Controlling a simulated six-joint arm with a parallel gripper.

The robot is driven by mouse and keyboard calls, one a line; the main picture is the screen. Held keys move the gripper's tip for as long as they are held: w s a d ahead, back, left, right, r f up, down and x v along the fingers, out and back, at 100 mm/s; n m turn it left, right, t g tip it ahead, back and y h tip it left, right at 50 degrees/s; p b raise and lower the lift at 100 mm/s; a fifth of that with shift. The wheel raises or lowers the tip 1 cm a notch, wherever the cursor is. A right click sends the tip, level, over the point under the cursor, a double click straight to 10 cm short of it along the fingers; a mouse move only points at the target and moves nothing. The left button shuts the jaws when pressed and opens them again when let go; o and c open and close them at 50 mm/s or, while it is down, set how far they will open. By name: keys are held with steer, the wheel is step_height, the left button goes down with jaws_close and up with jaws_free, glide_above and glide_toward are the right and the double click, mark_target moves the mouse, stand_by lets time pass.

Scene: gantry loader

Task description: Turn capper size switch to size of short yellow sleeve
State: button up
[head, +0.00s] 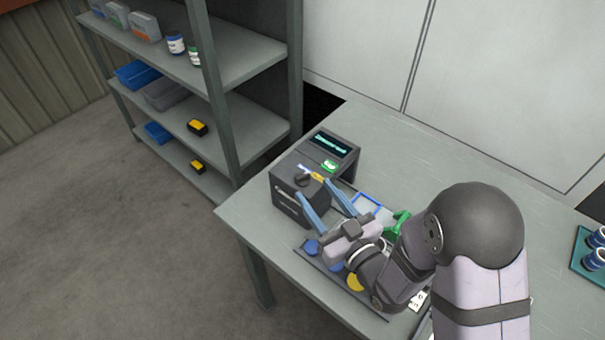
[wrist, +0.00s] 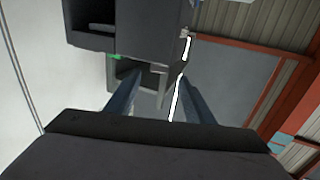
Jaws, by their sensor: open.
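The capper (head: 290,206) is a dark box with a lit display (head: 328,143) and a green-lit button (head: 330,165), near the table's back left corner. A dark knob (head: 303,180), apparently the size switch, sits on it beside a small yellow-orange mark (head: 318,176). My gripper (head: 313,187) is open, its two blue fingers reaching to the knob area; contact cannot be told. A yellow round piece (head: 355,282), perhaps the sleeve, lies on a dark tray, partly behind my arm. In the wrist view, the capper's dark body (wrist: 140,35) is beyond my fingers.
The dark tray (head: 342,279) also holds blue round pieces (head: 311,246). A green object (head: 398,222) and a blue-rimmed piece (head: 366,205) are near my wrist. A teal tray (head: 583,262) with cups is far right. A shelf rack (head: 240,65) stands left. The back table is clear.

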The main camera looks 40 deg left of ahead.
mark_target(304, 177)
steer(key=shift+a, duration=0.1)
steer(key=p+x, duration=0.2)
steer(key=x, duration=0.3)
steer(key=shift+a+r, duration=0.1)
steer(key=shift+r, duration=0.05)
steer(key=shift+p+x, duration=0.6)
steer(key=shift+x, duration=0.4)
steer(key=c, duration=1)
